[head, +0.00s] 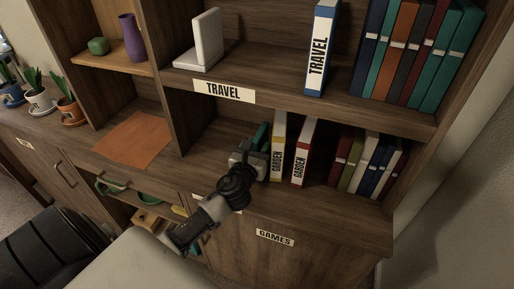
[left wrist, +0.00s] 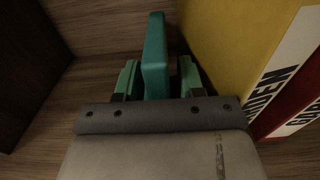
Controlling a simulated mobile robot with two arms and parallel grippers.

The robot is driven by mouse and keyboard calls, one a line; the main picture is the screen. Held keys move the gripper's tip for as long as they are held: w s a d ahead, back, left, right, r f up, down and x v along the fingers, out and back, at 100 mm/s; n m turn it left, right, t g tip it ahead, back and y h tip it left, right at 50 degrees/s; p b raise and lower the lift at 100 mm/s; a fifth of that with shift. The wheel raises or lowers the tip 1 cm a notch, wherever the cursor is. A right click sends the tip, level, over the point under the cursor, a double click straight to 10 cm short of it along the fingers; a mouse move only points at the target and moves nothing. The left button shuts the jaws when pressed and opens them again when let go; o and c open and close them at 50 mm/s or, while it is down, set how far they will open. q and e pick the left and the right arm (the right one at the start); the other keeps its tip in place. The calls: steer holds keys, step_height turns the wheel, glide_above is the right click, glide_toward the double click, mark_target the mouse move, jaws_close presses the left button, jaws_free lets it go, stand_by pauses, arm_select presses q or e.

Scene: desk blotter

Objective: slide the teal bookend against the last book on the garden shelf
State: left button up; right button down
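The teal bookend (head: 262,136) stands upright on the lower shelf, left of the yellow garden book (head: 278,147). In the left wrist view its plate (left wrist: 155,55) rises between the two green fingertips of my left gripper (left wrist: 159,80). The fingers are open around it, with a narrow gap on the right side. The right fingertip lies between the bookend and the yellow book (left wrist: 225,45). In the head view my left gripper (head: 250,158) hides the bookend's lower part. A red garden book (head: 304,152) stands right of the yellow one. My right gripper is not in view.
Several books (head: 366,163) stand further right on the garden shelf. The upper shelf holds a white bookend (head: 207,42), a blue travel book (head: 319,50) and more books. An upright divider (head: 165,95) bounds the garden shelf on the left, with bare shelf beside it.

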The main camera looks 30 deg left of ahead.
arm_select(q)
jaws_close()
steer(key=shift+o, duration=1.3)
jaws_free()
steer(key=v, duration=1.1)
steer(key=shift+b, duration=0.3)
steer(key=shift+w, duration=0.1)
